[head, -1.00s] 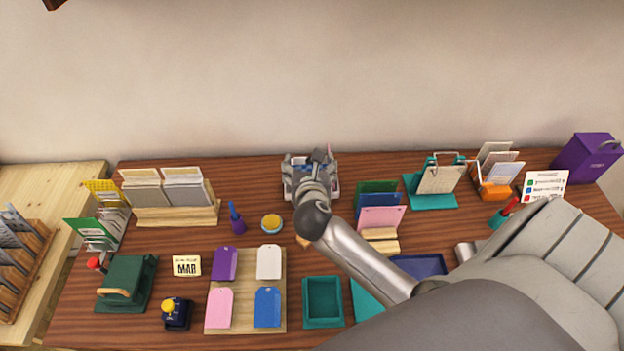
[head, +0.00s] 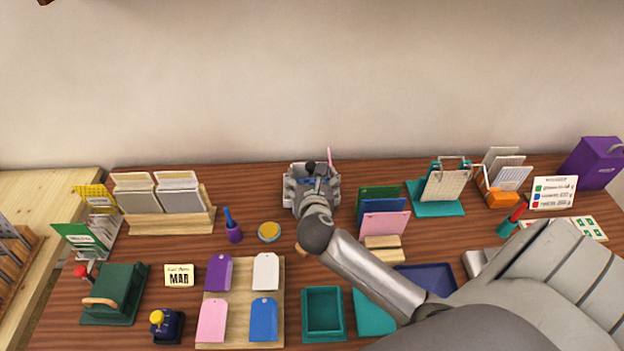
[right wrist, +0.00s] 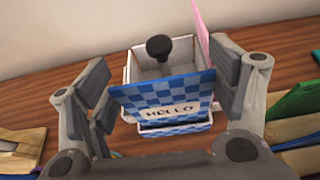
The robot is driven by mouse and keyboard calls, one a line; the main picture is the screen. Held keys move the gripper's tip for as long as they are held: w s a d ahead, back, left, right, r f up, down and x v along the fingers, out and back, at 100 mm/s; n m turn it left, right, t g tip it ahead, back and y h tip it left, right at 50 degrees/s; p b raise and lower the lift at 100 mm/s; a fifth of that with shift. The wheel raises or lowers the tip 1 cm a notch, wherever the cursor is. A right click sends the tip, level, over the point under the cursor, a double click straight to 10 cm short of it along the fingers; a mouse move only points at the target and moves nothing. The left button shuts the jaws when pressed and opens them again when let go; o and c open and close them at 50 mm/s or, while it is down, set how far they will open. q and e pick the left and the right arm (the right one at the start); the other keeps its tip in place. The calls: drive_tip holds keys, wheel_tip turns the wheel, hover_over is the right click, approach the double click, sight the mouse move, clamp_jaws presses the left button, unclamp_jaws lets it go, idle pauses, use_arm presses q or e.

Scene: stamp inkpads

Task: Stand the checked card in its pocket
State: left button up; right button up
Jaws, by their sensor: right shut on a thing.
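The blue-and-white checked card (right wrist: 165,92), with a HELLO label, is between the fingers of my right gripper (right wrist: 166,96) in the right wrist view. The fingers close on its left and right edges. The card leans in front of a white box (right wrist: 140,66). A pocket with a checked front (right wrist: 176,129) and white rim lies just below the card. I cannot tell whether the card's lower edge is inside it. In the head view, my right gripper (head: 311,184) covers most of the box near the back of the table. My left gripper is not in view.
A black-knobbed stamp (right wrist: 159,48) and an upright pink card (right wrist: 201,32) are in or beside the white box. To the right stands a rack of coloured cards (head: 384,222); to the left, an ink tin (head: 269,232). Table around the box is mostly clear.

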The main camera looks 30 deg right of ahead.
drive_tip(key=o, duration=0.7)
drive_tip(key=shift+r, duration=0.15)
drive_tip(key=b+v, duration=0.1)
drive_tip(key=v, duration=1.1)
